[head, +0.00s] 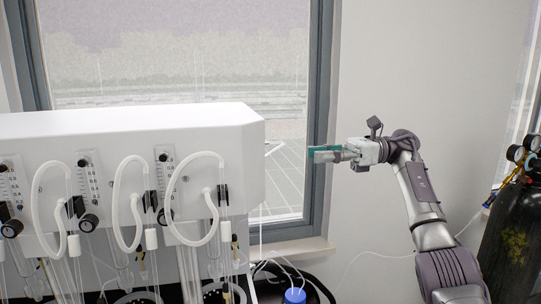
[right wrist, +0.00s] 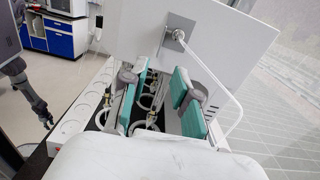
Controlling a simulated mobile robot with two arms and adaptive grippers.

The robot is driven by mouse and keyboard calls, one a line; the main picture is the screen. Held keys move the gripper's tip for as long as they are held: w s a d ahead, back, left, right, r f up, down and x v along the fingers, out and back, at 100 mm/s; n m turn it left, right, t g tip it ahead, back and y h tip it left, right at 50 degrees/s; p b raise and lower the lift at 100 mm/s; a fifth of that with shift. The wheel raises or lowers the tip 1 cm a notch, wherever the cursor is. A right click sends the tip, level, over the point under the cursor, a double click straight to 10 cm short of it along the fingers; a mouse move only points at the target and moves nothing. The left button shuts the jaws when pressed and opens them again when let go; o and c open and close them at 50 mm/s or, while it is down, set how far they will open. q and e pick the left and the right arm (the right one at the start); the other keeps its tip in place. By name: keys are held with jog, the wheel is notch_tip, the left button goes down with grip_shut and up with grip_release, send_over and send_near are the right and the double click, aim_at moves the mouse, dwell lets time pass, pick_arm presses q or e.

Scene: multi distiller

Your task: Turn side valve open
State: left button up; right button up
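The white distiller housing (head: 120,122) fills the left of the head view. In the right wrist view its flat side panel (right wrist: 140,30) carries a metal fitting (right wrist: 176,38) with a white tube bending down and right from it. I cannot make out a separate valve handle there. My right gripper (head: 318,153) is to the right of the housing, apart from it, pointing left at it. In the right wrist view its teal finger pads (right wrist: 160,97) are spread with nothing between them. A dark arm at the left edge of the right wrist view looks like my left one; its gripper (right wrist: 46,122) is too small to read.
Black knobs (head: 88,222) and white looped tubes (head: 125,205) line the housing's front. A blue-capped bottle (head: 295,296) stands low beside it. A black gas cylinder (head: 510,238) with gauges is at the far right. A window (head: 180,60) is behind. A blue cabinet (right wrist: 62,40) is across the room.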

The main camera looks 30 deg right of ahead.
jog(key=p+x, duration=0.4)
jog(key=x, duration=0.7)
jog(key=shift+a, duration=0.25)
jog(key=shift+w, duration=0.1)
grip_shut()
